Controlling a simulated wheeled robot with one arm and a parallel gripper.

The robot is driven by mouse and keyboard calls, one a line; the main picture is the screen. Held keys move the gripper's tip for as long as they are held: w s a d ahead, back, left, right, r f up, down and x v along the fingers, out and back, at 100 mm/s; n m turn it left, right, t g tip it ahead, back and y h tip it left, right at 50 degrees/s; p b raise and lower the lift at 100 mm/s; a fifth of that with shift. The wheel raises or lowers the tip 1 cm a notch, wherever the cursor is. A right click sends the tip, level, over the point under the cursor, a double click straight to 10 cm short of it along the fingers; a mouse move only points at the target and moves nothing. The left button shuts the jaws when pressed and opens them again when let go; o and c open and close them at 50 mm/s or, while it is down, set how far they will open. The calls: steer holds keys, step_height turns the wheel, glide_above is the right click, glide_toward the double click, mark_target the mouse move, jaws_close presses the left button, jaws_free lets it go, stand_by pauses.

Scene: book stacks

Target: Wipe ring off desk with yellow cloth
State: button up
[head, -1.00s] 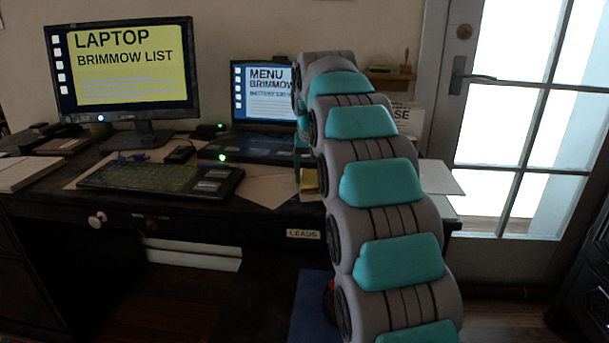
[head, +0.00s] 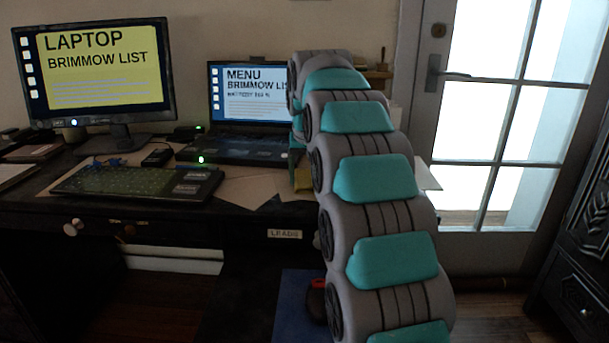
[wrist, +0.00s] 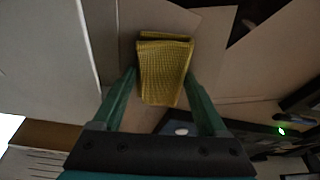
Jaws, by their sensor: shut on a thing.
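A yellow woven cloth (wrist: 163,72) is folded between the two green fingers of my gripper (wrist: 160,82) in the wrist view. The gripper is shut on it, over brown and pale sheets on the desk. In the head view a small part of the cloth (head: 303,180) shows at the left edge of my arm, low over the desk (head: 240,218); my arm hides most of the gripper there. I cannot tell if the cloth touches the surface. No ring mark can be made out in either view.
A laptop (head: 245,110) with a green light stands just left of my arm. A keyboard (head: 135,183) and a monitor (head: 95,72) are farther left. Brown sheets (head: 250,189) lie on the desk in front of the laptop. A glazed door (head: 500,120) is at the right.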

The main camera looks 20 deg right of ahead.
steer(key=shift+d+r+p, duration=0.2)
steer(key=shift+r+p, duration=0.4)
steer(key=shift+r, duration=0.4)
steer(key=shift+a+r, duration=0.15)
steer(key=shift+r, duration=1.75)
steer(key=shift+r, duration=0.1)
steer(key=shift+w+r, duration=0.1)
steer(key=shift+r, duration=1.3)
